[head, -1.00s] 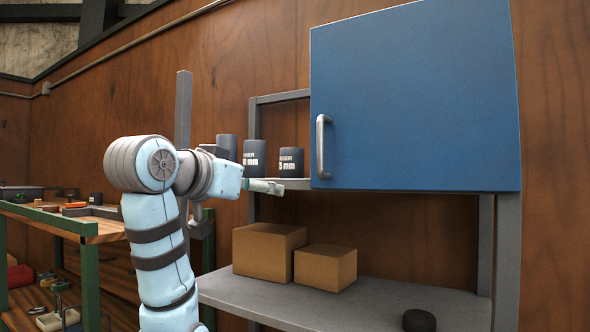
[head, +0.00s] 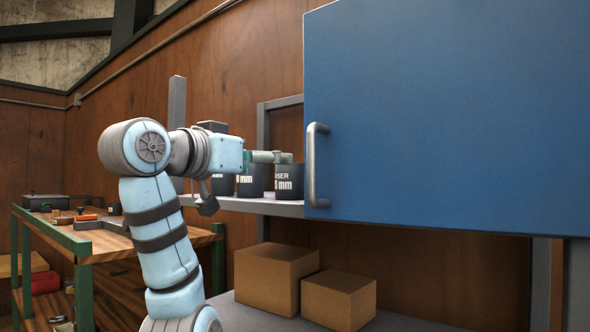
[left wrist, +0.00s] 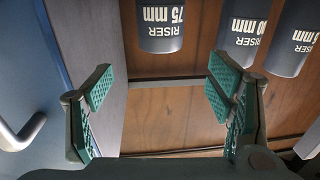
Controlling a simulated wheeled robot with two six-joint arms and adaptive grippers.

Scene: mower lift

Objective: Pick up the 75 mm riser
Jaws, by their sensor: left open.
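The 75 mm riser (left wrist: 162,25), a dark grey cylinder with white lettering, shows upside down at the top of the left wrist view. In the head view it is the rightmost riser (head: 289,184) on the shelf, its label partly readable. My left gripper (left wrist: 162,84) is open, its green pads well apart, with the riser beyond the gap and nothing between them. In the head view the left gripper (head: 270,157) is at the height of the riser's top, overlapping it in the picture. My right gripper is not in view.
Two similar risers (head: 251,181) (head: 222,185) stand left of it on the grey shelf (head: 262,206). A blue cabinet door (head: 440,120) with a grey handle (head: 312,165) is close on the right. Cardboard boxes (head: 272,278) sit below. A workbench (head: 85,240) stands at left.

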